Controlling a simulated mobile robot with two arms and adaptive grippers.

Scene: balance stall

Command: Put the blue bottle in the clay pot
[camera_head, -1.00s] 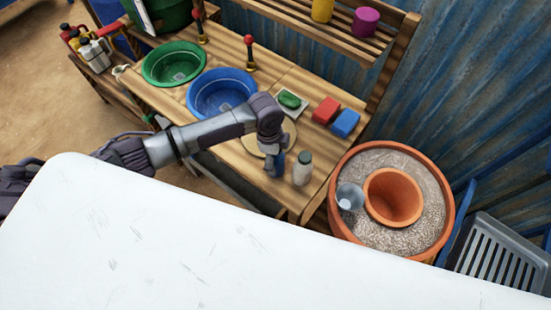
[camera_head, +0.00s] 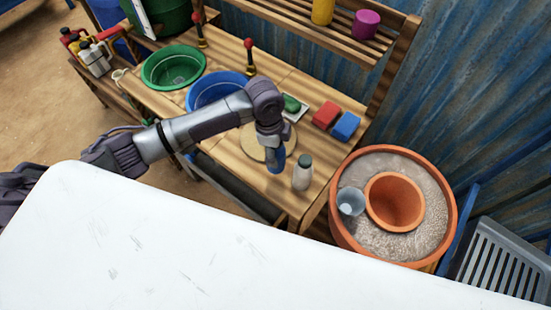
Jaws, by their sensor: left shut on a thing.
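My left gripper (camera_head: 271,143) points down over the wooden table, shut on the top of the blue bottle (camera_head: 276,163). The bottle hangs upright, close to the left of a white bottle with a dark green cap (camera_head: 302,173). Whether its base is clear of the tabletop is hard to tell. The clay pot (camera_head: 441,236) stands right of the table, a wide orange pot filled with grey gravel. A smaller, empty-looking orange pot (camera_head: 394,203) sits in the gravel, with a translucent cup (camera_head: 350,201) beside it. My right gripper is out of view.
On the table (camera_head: 233,163) are a green basin (camera_head: 172,65), a blue basin (camera_head: 205,90), a green soap on a dish (camera_head: 292,103), and red (camera_head: 326,115) and blue (camera_head: 346,126) sponges. A grey slatted crate (camera_head: 497,264) stands right of the pot.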

